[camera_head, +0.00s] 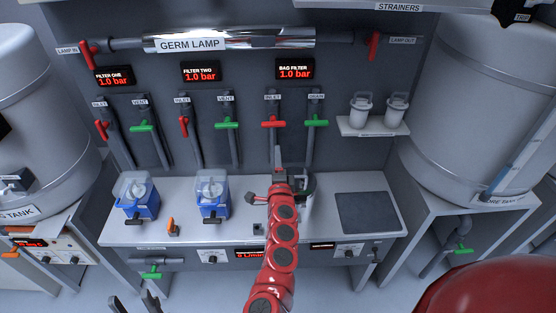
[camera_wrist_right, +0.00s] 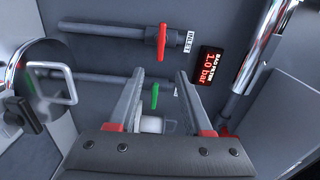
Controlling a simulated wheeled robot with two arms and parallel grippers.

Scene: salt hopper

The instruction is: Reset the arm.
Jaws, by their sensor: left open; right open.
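My right arm is red and reaches up the middle of the head view. Its gripper (camera_head: 278,165) is over the back of the counter, just below the red inlet valve handle (camera_head: 273,124) under the bag filter display (camera_head: 294,69). In the right wrist view the right gripper (camera_wrist_right: 160,77) is open, with nothing between its fingers. A green handle (camera_wrist_right: 155,95) shows behind the gap, apart from them. The red inlet handle (camera_wrist_right: 162,42) is beyond the fingertips. My left gripper (camera_head: 149,303) shows only as dark, spread fingers at the bottom edge; it is open and empty.
Two blue-based units (camera_head: 137,203) (camera_head: 212,207) stand on the counter (camera_head: 320,225). A dark square plate (camera_head: 366,214) lies at its right. Large tanks (camera_head: 45,120) (camera_head: 480,110) flank the panel. A small shelf (camera_head: 373,127) holds two strainers. The arm partly hides equipment behind it.

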